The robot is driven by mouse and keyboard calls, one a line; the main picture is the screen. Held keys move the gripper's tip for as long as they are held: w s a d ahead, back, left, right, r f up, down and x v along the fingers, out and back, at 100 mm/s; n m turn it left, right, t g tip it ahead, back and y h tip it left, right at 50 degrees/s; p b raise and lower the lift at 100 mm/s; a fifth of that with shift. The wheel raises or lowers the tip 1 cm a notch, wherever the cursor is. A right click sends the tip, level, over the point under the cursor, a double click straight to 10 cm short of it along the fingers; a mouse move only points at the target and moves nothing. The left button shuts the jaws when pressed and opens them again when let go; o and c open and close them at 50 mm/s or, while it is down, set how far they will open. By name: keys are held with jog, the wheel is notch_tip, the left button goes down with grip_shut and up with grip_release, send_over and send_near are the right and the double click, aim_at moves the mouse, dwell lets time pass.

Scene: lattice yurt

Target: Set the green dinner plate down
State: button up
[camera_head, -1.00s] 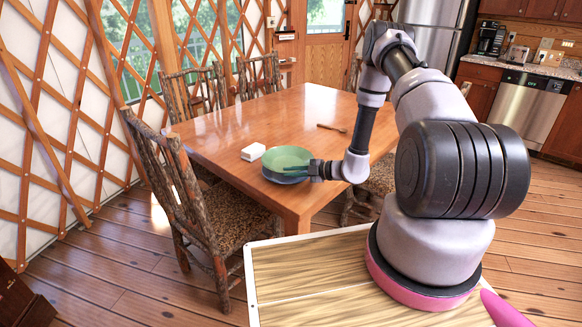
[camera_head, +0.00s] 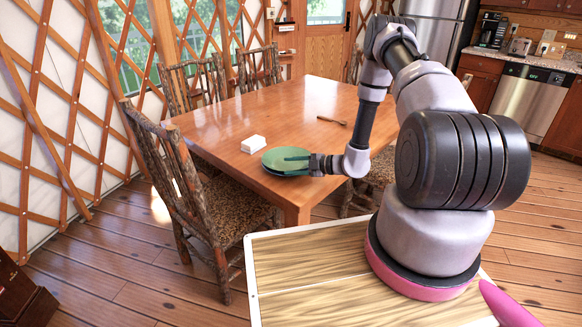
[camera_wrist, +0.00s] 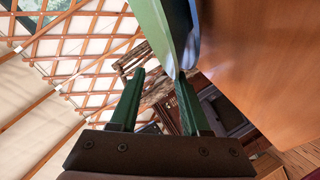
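The green dinner plate (camera_head: 277,163) lies near the table's front left corner. In the head view it looks nearly flat, with a thin dark edge below it. In the wrist view the green plate (camera_wrist: 150,22) is at the top, with a blue-grey plate-like rim (camera_wrist: 191,45) right against it on the table side. My gripper (camera_wrist: 160,72) has its two green fingers spread apart. The plate rim comes down to the tip of the table-side finger; I cannot tell whether they touch. In the head view my gripper (camera_head: 297,158) reaches over the plate's right side.
The wooden table (camera_head: 225,124) has a small white block (camera_head: 254,144) just behind the plate and a wooden spoon (camera_head: 332,121) farther back. A log-framed chair (camera_head: 178,185) stands at the left side.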

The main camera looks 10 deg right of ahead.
jog(key=v, duration=1)
jog(key=shift+d, duration=0.2)
jog(key=shift+r, duration=0.1)
jog(key=s+a+r+n+g+h, duration=0.1)
jog(key=s+a+r+n+g, duration=0.1)
jog(key=r+n, duration=0.6)
jog(key=s+a+r+n+g, duration=0.2)
jog(key=r+n+g, duration=0.1)
jog(key=r+n, duration=0.55)
jog(key=s+a+r+n+g+h, duration=0.1)
jog(key=s+a+r+n+g, duration=0.15)
jog(key=r+n, duration=0.55)
jog(key=s+d+r+n+t+h, duration=0.2)
jog(key=s+r+n+t+h, duration=0.1)
jog(key=s+r+n, duration=0.6)
jog(key=s+d+r+n+t+h, duration=0.2)
jog(key=s+r+n+h, duration=0.3)
jog(key=s+r+n, duration=0.4)
notch_tip(320, 180, up, 4)
jog(key=n+t, duration=0.1)
jog(key=n, duration=0.1)
jog(key=shift+s+n+h, duration=0.15)
jog(key=shift+n+h, duration=0.15)
jog(key=shift+n, duration=0.05)
